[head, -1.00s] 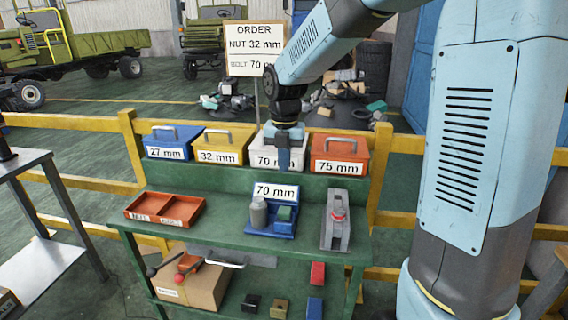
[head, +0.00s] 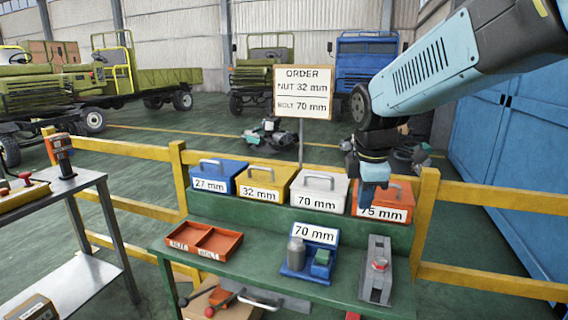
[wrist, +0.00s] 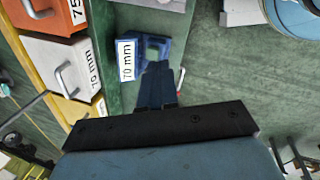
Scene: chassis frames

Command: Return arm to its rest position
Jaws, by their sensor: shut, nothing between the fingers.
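My arm reaches in from the upper right of the head view. My gripper (head: 369,196) hangs pointing down in front of the orange 75 mm box (head: 393,203), partly hiding it. In the wrist view my gripper (wrist: 158,72) is shut, with its blue fingers together and empty. Beyond the fingertips in that view is the blue stand with the 70 mm label (wrist: 130,60). In the head view the blue stand (head: 290,266) stands on the green bench, with a grey cylinder and a green block on it.
Blue 27 mm (head: 216,171), yellow 32 mm (head: 263,180) and white 70 mm (head: 318,192) boxes stand on the back shelf. An orange two-part tray (head: 204,240) and a grey device with a red button (head: 377,285) are on the bench. An order sign (head: 303,92) stands behind.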

